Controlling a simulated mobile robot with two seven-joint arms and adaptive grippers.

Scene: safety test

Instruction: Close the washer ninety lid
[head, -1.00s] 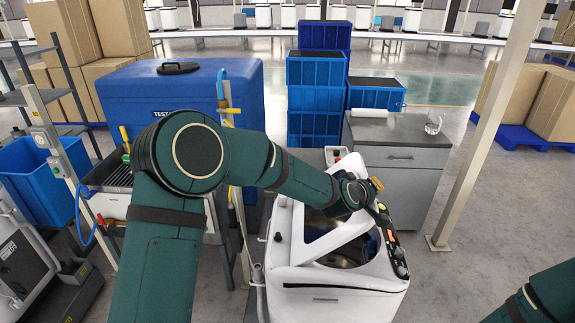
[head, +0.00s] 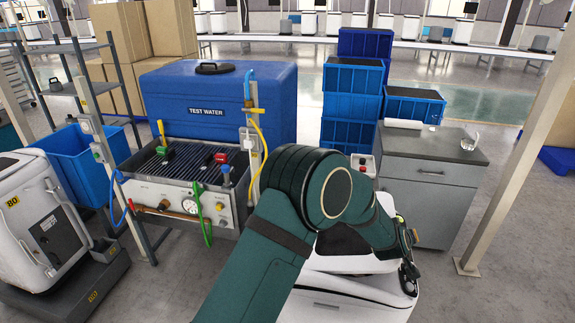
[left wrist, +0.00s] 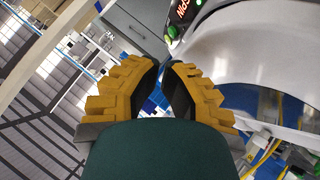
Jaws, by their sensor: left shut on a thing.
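The white washer (head: 345,303) stands at the lower middle of the head view, partly hidden by my left arm. Its lid (head: 375,266) with a dark window lies low over the top. I cannot tell if it sits fully flush. My left gripper (head: 411,252) is at the washer's right side, beside the lid. In the left wrist view, the yellow-padded gripper (left wrist: 164,82) has its fingertips close together. What they hold is hidden. A curved white washer surface (left wrist: 260,45) and a control panel (left wrist: 184,14) are close on the right. My right gripper is out of view.
A grey cabinet (head: 430,205) with a glass cup (head: 469,141) stands behind right. A post (head: 515,165) is further right. Blue crates (head: 352,105) and a blue test water tank (head: 215,100) stand behind. A sink bench with hoses (head: 185,195) and another white machine (head: 45,220) are left.

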